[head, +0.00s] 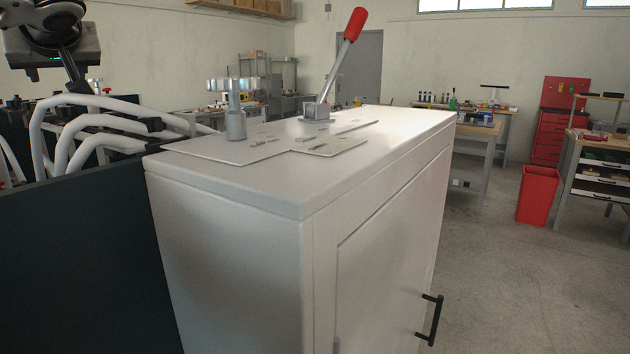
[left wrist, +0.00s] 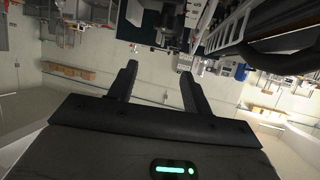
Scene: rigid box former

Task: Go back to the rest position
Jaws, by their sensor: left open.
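The box former is a large white cabinet (head: 235,235) with a flat top. A metal lever with a red grip (head: 355,24) stands tilted on its top, leaning up to the right. My left gripper (head: 77,82) is at the upper left of the head view, well apart from the cabinet and lever. In the left wrist view its two dark fingers (left wrist: 158,72) are spread with nothing between them. My right gripper is in neither view.
A metal post (head: 235,122) and flat plates stand on the cabinet top. Thick white hoses (head: 95,125) loop beside a dark panel (head: 80,265) at left. A black door handle (head: 432,320) juts from the cabinet. A red bin (head: 538,195) and workbenches stand at right; the floor between is clear.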

